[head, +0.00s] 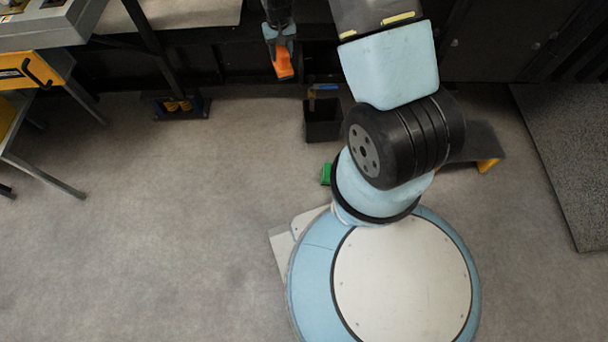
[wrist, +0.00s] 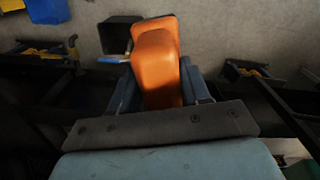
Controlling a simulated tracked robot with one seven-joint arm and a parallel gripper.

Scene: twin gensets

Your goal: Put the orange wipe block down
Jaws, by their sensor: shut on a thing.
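The orange wipe block (head: 283,63) hangs below my gripper (head: 279,42) near the top middle of the head view, in front of the dark frame. In the wrist view the orange wipe block (wrist: 157,72) sits between the two fingers of my gripper (wrist: 158,88), which is shut on it. The block is held in the air, and its upper part is hidden by the gripper.
A black open bin (head: 322,121) with a blue-handled item stands on the floor, right of the block. A green item (head: 326,174) lies by my base. A yellow-drawer table (head: 30,70) stands at the left.

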